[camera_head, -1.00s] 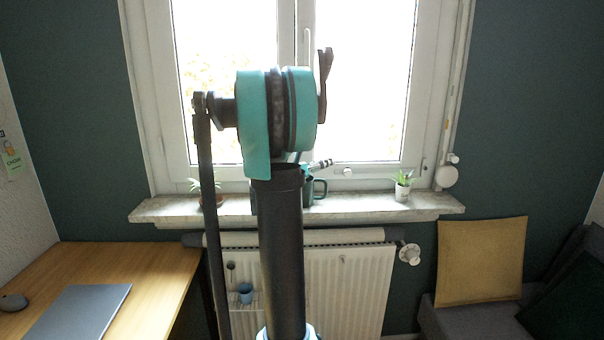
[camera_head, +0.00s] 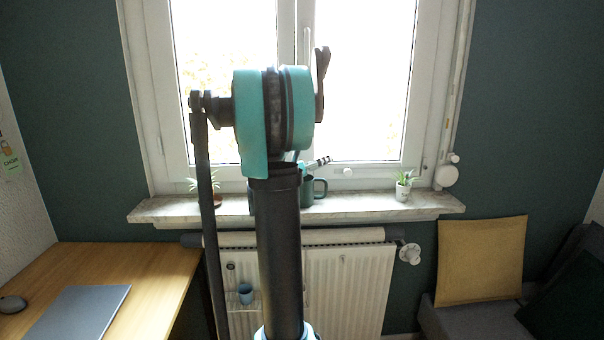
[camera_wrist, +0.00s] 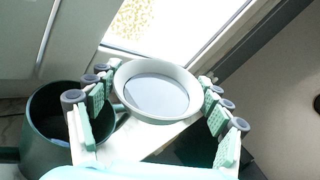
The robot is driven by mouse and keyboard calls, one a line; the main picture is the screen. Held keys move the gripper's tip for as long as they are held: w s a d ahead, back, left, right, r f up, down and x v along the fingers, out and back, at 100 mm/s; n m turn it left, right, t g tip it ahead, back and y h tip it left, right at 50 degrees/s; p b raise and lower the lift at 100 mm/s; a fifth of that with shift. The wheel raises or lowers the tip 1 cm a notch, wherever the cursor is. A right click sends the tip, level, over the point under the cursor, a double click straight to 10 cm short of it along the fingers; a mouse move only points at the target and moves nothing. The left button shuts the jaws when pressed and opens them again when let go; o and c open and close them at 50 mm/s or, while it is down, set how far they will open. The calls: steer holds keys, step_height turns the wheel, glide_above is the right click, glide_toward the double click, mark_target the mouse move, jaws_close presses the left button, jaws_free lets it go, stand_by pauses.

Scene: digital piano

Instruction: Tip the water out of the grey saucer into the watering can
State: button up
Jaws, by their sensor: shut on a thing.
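In the wrist view my gripper (camera_wrist: 157,84) is shut on the round grey saucer (camera_wrist: 160,93), with teal-padded fingers on its left and right sides. The saucer's inside looks pale and smooth; I cannot clearly tell the water from the bottom. A dark green vessel, seemingly the watering can (camera_wrist: 38,121), stands at the left, with its open top beside the left fingers. In the head view part of this can (camera_head: 318,188) shows on the windowsill behind my arm. My gripper (camera_head: 320,163) is mostly hidden there, just above the can. The saucer cannot be made out there.
The marble windowsill (camera_head: 380,207) holds a potted plant (camera_head: 403,185) at the right and another plant (camera_head: 205,187) at the left, partly behind my arm. The closed window (camera_head: 365,80) stands behind. A radiator (camera_head: 345,290) is below; a desk (camera_head: 150,270) is at the left.

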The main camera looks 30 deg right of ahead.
steer(key=shift+w+a+r+n+h, duration=0.2)
steer(key=shift+w+a+n, duration=0.1)
steer(key=shift+w+n, duration=0.2)
steer(key=shift+w+a+r+n+h, duration=0.15)
steer(key=shift+w+a+n, duration=0.15)
steer(key=shift+w+n, duration=0.15)
stand_by(1.4)
